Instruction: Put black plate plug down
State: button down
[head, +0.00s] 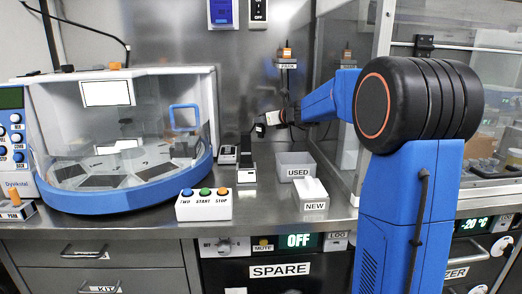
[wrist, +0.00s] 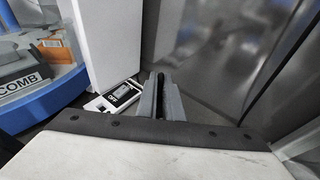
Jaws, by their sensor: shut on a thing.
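My gripper (head: 259,130) is at the end of my blue arm, above the back of the steel counter, and points down-left. In the wrist view its two grey fingers (wrist: 161,100) are closed around a narrow dark piece, which I take to be the black plate plug (wrist: 160,105). Most of the plug is hidden between the fingers. In the head view, a small white-and-dark block (head: 247,174) stands on the counter just below my gripper. I cannot tell whether the plug touches it.
A blue-based machine with a clear cover (head: 125,185) stands at the left. A button box (head: 204,205) is in front. Boxes labelled USED (head: 297,172) and NEW (head: 314,205) stand to the right. A small device (head: 228,155) sits near the back wall.

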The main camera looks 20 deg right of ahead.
notch_tip(320, 180, down, 8)
jog(key=shift+f, duration=0.1)
dwell(0.4)
jog(key=shift+f, duration=0.65)
jog(key=c, duration=1.9)
grip_release()
jog(key=shift+f, duration=0.1)
jog(key=shift+r, duration=0.3)
jog(key=r+v, duration=0.1)
jog(key=v, duration=1.1)
jog(key=shift+a, duration=0.15)
